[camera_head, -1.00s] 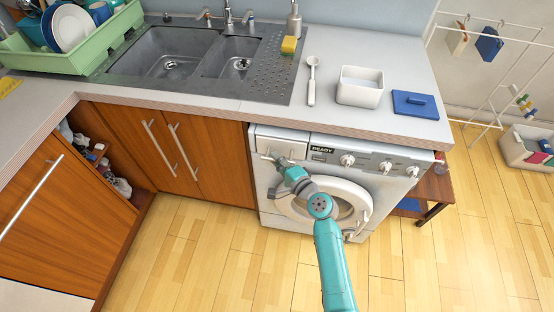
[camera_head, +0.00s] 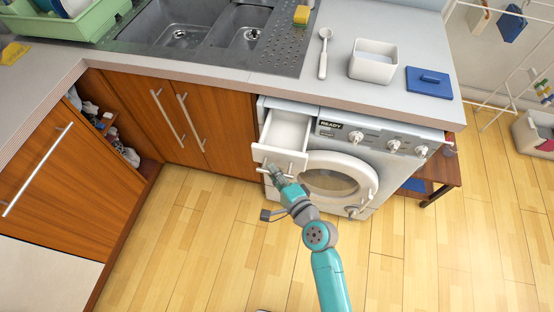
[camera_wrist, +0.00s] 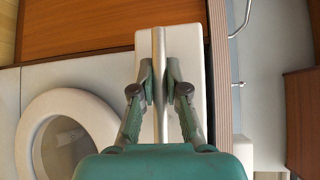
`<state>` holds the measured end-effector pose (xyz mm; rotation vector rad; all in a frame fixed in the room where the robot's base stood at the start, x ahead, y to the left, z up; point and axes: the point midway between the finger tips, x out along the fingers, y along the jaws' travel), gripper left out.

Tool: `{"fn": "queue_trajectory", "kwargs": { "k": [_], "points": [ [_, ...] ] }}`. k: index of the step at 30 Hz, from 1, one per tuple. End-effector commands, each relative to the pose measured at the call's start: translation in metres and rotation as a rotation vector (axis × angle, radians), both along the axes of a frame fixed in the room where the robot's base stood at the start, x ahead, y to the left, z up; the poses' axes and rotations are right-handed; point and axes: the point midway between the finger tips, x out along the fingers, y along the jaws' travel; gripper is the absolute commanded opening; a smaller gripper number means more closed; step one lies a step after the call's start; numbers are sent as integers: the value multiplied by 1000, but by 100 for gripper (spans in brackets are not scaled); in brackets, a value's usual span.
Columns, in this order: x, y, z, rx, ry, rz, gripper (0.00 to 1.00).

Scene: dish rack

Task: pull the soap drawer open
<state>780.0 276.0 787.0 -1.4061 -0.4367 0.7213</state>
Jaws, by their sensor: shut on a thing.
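The soap drawer (camera_head: 286,133) is a white drawer at the upper left of the washing machine (camera_head: 340,150). It stands pulled out, and its empty-looking inside shows from above. My gripper (camera_head: 272,170) is at the drawer's front in the head view. In the wrist view my gripper (camera_wrist: 160,80) has its two fingers on either side of the pale bar handle (camera_wrist: 159,50), shut on it. The drawer front (camera_wrist: 190,110) shows behind the fingers. Part of the handle is hidden by my gripper in the head view.
The round washer door (camera_head: 338,175) is just right of my gripper. Wooden cupboards (camera_head: 165,125) stand to the left. The floor in front is clear.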

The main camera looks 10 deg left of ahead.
Motion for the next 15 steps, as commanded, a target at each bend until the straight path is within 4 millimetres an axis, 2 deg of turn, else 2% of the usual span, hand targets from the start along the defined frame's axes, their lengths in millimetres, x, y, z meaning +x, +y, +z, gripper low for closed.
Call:
{"fn": "queue_trajectory", "kwargs": {
  "k": [5,6,9,15],
  "points": [
    [-2,0,-2,-2,3,2,0],
    [-2,0,-2,-2,3,2,18],
    [-1,0,-2,-2,2,0,39],
    [-1,0,-1,-1,1,0,39]
  ]
}}
